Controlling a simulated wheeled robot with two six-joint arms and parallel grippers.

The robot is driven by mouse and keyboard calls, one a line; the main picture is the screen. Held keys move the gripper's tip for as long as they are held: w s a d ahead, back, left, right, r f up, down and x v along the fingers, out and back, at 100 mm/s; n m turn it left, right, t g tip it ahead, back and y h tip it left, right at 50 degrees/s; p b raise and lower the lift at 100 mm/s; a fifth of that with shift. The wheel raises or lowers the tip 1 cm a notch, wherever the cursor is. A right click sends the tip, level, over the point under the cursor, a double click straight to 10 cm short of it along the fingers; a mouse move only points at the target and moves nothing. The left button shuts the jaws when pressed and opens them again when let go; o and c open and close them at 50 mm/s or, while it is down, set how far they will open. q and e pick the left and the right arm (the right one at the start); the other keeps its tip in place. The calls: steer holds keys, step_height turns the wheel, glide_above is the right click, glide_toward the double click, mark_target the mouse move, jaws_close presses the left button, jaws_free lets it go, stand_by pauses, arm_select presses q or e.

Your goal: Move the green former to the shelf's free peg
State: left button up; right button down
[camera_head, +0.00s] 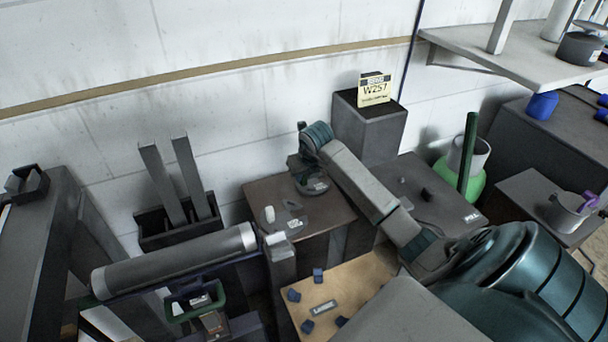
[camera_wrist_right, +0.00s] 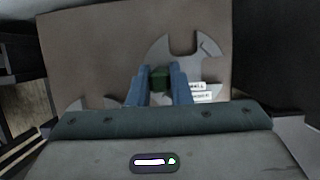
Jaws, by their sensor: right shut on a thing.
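My right gripper (camera_head: 312,186) reaches down over a brown tabletop beside the wall. Flat grey wrench-shaped plates (camera_wrist_right: 176,52) lie under the fingers in the wrist view. A pale shelf (camera_head: 490,52) is at the upper right with a post (camera_head: 503,25) on it. I cannot tell which peg is free. My left gripper is not in view.
A dark box (camera_head: 368,125) with a W257 card stands behind my right arm. A green pot (camera_head: 470,190) is at the right. A grey roller (camera_head: 175,260) lies at the front left. Blue pieces (camera_head: 318,275) lie on a tan board (camera_head: 352,283).

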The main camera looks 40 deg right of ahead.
steer(key=shift+f, duration=0.15)
steer(key=c, duration=1.3)
jaws_free()
steer(key=shift+o, duration=0.2)
steer(key=shift+f, duration=0.1)
steer(key=shift+s+r, duration=0.1)
steer(key=shift+r, duration=0.2)
steer(key=p+v, duration=0.7)
steer(key=v, duration=0.3)
steer(key=shift+r, duration=0.15)
steer(key=shift+s+a, duration=0.1)
steer(key=shift+s, duration=0.05)
